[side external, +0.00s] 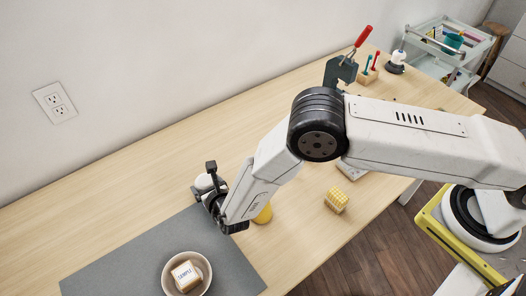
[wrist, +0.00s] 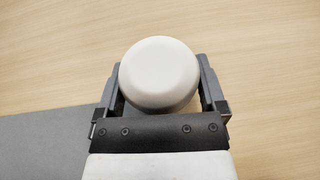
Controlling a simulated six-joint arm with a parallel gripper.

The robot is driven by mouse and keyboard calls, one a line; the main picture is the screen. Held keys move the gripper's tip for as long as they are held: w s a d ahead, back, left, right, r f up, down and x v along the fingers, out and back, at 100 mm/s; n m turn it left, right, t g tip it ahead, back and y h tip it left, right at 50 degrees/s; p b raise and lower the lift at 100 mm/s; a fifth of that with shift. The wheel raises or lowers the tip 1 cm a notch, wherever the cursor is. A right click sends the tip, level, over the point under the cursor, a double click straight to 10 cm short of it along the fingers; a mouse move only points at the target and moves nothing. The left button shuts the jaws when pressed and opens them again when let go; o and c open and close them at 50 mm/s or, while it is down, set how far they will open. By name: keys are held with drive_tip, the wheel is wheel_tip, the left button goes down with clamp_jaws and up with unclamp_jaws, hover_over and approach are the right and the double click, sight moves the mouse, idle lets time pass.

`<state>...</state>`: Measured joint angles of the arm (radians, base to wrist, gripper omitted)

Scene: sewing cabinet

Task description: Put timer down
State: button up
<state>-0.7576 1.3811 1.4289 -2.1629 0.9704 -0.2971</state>
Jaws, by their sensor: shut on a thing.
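The timer appears to be the round white object (wrist: 160,75) between the fingers of my gripper (wrist: 160,90) in the wrist view. Its smooth domed top faces the camera. In the side external view my gripper (side external: 209,184) is shut on it, and only part of the white timer (side external: 206,182) shows behind the dark fingers. The gripper is over the wooden table (side external: 130,165) near the back edge of the grey mat (side external: 110,265). I cannot tell whether the timer touches the table.
A bowl (side external: 205,286) holding a block marked SAMPLE (side external: 185,275) is on the mat. A yellow object (side external: 263,214) is right of my gripper, partly hidden by my arm. A yellow checked block (side external: 336,200) is farther right. The wood left of my gripper is clear.

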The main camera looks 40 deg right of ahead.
drive_tip(key=shift+f, duration=0.35)
drive_tip(key=o, duration=1.1)
drive_tip(key=shift+r, duration=0.15)
drive_tip(key=shift+s+r, duration=0.1)
drive_tip(key=shift+r, duration=0.25)
drive_tip(key=v, duration=1.1)
drive_tip(key=shift+s+r, duration=0.1)
drive_tip(key=shift+s, duration=0.3)
